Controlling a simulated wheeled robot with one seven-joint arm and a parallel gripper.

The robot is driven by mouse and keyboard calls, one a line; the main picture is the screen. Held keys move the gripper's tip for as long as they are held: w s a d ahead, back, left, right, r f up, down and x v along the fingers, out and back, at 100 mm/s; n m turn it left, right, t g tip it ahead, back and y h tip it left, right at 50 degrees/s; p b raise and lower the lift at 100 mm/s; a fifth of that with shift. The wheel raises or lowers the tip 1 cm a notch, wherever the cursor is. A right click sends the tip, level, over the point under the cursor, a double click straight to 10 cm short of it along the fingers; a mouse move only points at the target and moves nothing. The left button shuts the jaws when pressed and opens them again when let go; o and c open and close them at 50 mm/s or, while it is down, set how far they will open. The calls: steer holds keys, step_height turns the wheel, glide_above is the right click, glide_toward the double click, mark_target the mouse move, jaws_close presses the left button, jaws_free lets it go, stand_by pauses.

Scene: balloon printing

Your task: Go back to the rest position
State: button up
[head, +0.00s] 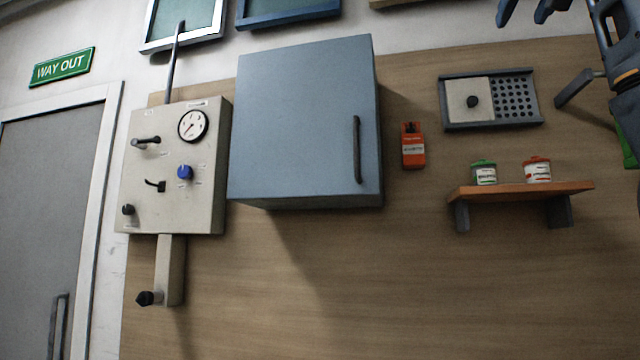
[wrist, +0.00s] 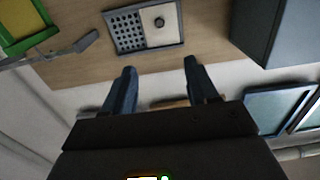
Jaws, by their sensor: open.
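My gripper (head: 530,10) shows at the top right of the head view, with its dark blue fingers partly cut off by the top edge. In the wrist view my gripper (wrist: 160,82) has its two fingers well apart, with nothing between them. It is open and empty. Beyond the fingers in the wrist view is the vent panel with a sliding plate (wrist: 145,28); the fingers look apart from it. The same vent panel (head: 520,100) hangs on the wall below my gripper in the head view.
A shut blue cabinet (head: 300,125), a control box with a gauge (head: 150,200), and a red device (head: 413,150) are on the wall. A shelf (head: 520,190) holds a green-lidded jar (head: 484,175) and a red-lidded jar (head: 537,172). A grey door (head: 45,200) is at left.

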steer(key=w+f+y, duration=0.1)
steer(key=w+f, duration=0.4)
steer(key=f, duration=0.6)
steer(key=w+f, duration=0.5)
steer(key=f, duration=0.6)
steer(key=w+f+y, duration=0.1)
steer(key=w+f, duration=0.4)
steer(key=f, duration=0.5)
steer(key=s+a+f, duration=0.2)
steer(key=f, duration=0.9)
steer(key=s+a+f+n+g+y, duration=0.1)
steer(key=s+a+f, duration=0.1)
steer(key=f, duration=1)
steer(key=s+a+f, duration=0.2)
steer(key=s+f, duration=0.1)
steer(key=f, duration=0.8)
steer(key=s+a+f+n+y, duration=0.1)
steer(key=s+a+f, duration=0.2)
steer(key=s+f, duration=0.85)
steer(key=s+a+f, duration=0.3)
steer(key=s+f, duration=0.5)
steer(key=s, duration=0.6)
steer(key=s+a+r, duration=0.1)
steer(key=s+r, duration=0.1)
steer(key=s, duration=1.2)
steer(key=s+a+r+n+g+y, duration=0.1)
steer(key=s+r, duration=0.1)
steer(key=s, duration=1.1)
steer(key=shift+s+a+g, duration=0.3)
steer(key=shift+s+a, duration=0.1)
